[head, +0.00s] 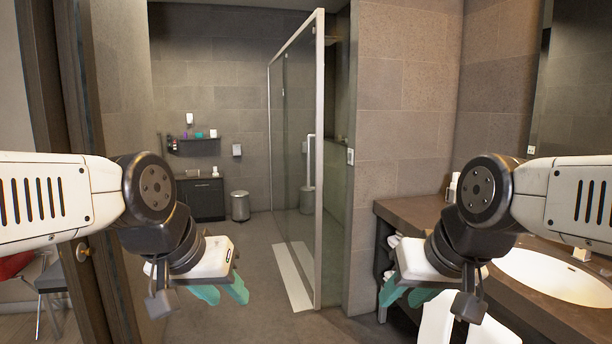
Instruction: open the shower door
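The shower door (292,150) is a tall clear glass panel in a pale metal frame, standing upright in the middle of the head view. A vertical white handle (310,160) is near its right, nearer edge. I cannot tell whether the door is fully closed. My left gripper (222,291), with teal fingers, is to the left of the door and lower in the picture. Its fingers are apart with nothing between them. My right gripper (405,292) is to the right of the door, in front of the vanity, also with fingers apart and empty. Neither gripper touches the door.
A vanity counter (408,209) with a white basin (545,272) is on the right. A dark door frame (75,180) stands at the left. A cabinet (201,199) and bin (240,206) are at the back. The floor (250,258) before the shower is clear.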

